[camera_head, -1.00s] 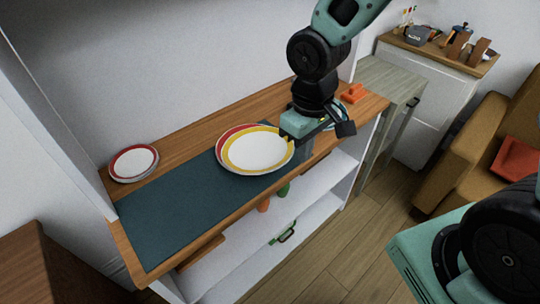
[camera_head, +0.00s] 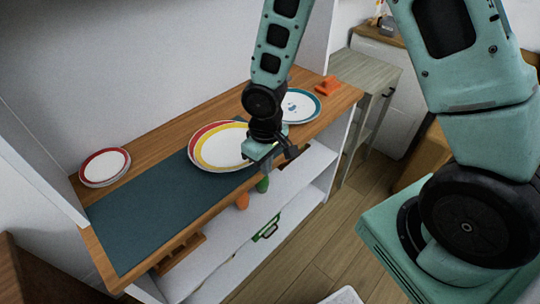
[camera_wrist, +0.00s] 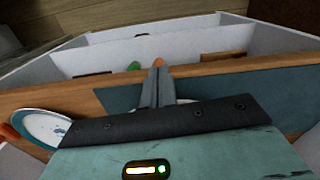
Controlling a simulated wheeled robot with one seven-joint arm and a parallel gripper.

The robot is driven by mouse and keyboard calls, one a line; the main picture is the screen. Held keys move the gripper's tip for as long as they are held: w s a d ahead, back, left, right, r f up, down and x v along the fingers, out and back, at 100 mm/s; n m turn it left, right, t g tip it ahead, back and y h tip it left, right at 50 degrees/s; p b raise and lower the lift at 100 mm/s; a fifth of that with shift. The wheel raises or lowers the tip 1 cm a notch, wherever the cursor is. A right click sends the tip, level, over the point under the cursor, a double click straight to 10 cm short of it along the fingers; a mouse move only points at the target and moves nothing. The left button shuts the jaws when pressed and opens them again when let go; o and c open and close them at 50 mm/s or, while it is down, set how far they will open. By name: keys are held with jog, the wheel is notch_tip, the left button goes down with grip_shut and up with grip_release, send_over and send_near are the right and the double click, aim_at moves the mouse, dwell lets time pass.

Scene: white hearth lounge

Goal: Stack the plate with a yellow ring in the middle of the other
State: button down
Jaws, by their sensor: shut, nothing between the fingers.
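The plate with a yellow ring (camera_head: 222,150) lies on the dark mat (camera_head: 135,220) on the wooden top. A red-rimmed plate (camera_head: 200,136) shows beneath it, mostly at the upper left, so the yellow-ringed plate looks shifted toward the lower right. My gripper (camera_head: 291,153) is just right of these plates, near the front edge of the top. It is shut and holds nothing. In the wrist view its fingers (camera_wrist: 157,68) are together and point past the wooden edge. They hide part of the scene there.
A blue-rimmed plate (camera_head: 301,106) and an orange object (camera_head: 327,86) are at the right end of the top. Open shelves below hold a green object (camera_head: 266,230). The near left mat is clear.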

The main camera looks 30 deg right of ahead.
jog(key=shift+w+a+r, duration=0.1)
jog(key=shift+w+a, duration=0.15)
jog(key=shift+w, duration=0.4)
jog(key=shift+w+a, duration=0.25)
jog(key=shift+w, duration=0.35)
jog(key=shift+w+a+p, duration=0.3)
jog(key=shift+w+a, duration=0.05)
jog(key=shift+w, duration=0.45)
jog(key=shift+w+a+p, duration=0.3)
jog(key=shift+w, duration=0.45)
